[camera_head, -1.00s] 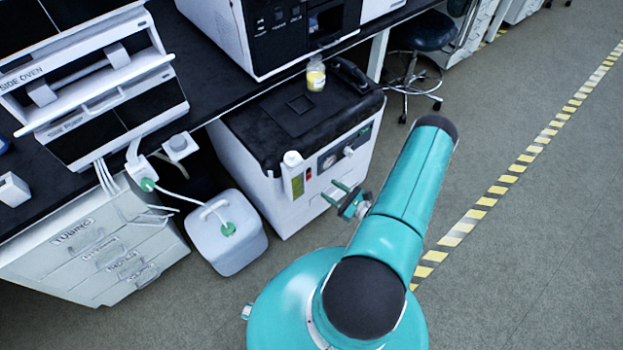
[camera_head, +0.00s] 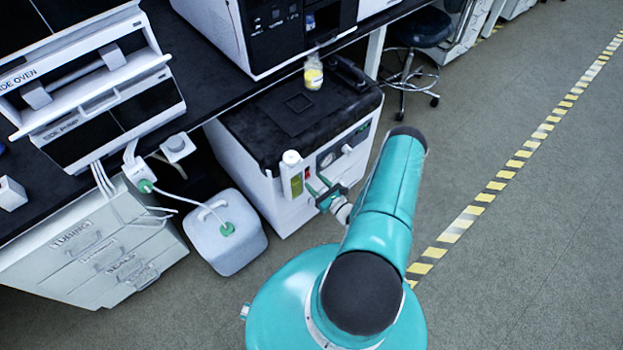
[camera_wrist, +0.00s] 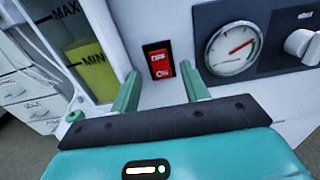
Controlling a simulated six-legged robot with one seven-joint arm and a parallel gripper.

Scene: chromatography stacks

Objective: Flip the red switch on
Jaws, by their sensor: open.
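The red switch (camera_wrist: 160,63) is a rocker in a black frame on the white front of a floor-standing machine, marked OFF at the top and ON at the bottom. In the wrist view my gripper (camera_wrist: 161,80) is open and empty, with one green finger low on each side of the switch. I cannot tell from this view whether the fingertips touch the panel.
A round gauge (camera_wrist: 233,49) and a white knob (camera_wrist: 302,45) are right of the switch. A yellow liquid level window (camera_wrist: 85,60) is on the left. A white canister (camera_head: 228,250) stands on the floor left of the machine. Open floor lies to the right.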

